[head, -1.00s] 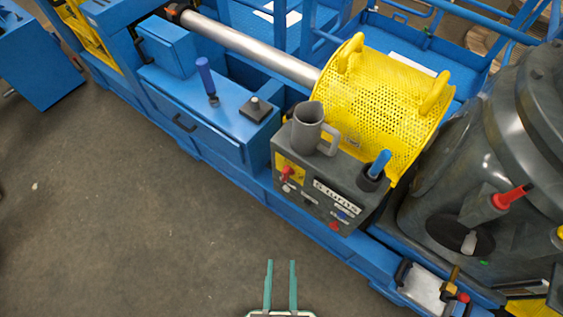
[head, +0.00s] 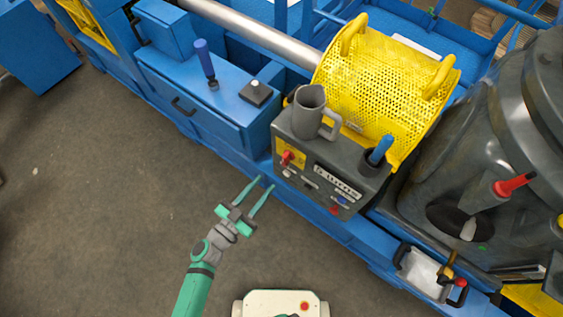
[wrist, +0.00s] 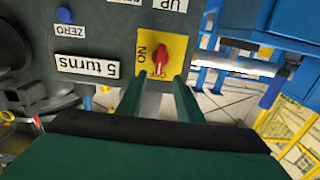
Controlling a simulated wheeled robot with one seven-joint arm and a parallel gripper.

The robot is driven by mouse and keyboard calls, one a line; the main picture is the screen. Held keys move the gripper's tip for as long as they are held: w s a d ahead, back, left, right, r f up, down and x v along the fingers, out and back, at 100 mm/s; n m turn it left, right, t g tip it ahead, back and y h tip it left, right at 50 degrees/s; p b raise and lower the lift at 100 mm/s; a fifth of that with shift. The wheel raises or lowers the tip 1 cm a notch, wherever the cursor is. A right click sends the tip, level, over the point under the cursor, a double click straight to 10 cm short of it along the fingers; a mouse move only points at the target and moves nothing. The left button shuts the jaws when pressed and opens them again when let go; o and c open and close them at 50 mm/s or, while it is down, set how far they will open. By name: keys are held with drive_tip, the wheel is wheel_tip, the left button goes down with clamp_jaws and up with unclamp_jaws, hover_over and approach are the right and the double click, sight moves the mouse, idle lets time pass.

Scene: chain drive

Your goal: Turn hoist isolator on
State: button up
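The hoist isolator is a red rotary knob (head: 287,158) on a yellow plate at the upper left of the grey control box front (head: 318,188). In the wrist view the red knob (wrist: 162,63) sits on its yellow plate, with ON lettering beside it; its exact setting is hard to read. My gripper (head: 266,182) is open and empty, just in front of and below the knob in the head view. In the wrist view my gripper (wrist: 157,84) has its two green fingers spread, pointing at the plate, the knob beyond and between their tips, apparently untouched.
The "5 turns" label (wrist: 87,66) and a blue ZERO button (wrist: 65,15) are beside the isolator. A yellow mesh guard (head: 375,85) rises behind. The floor at left is clear.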

sight(283, 161)
drive_tip(key=x, duration=1.1)
drive_tip(key=shift+c, duration=0.4)
clamp_jaws()
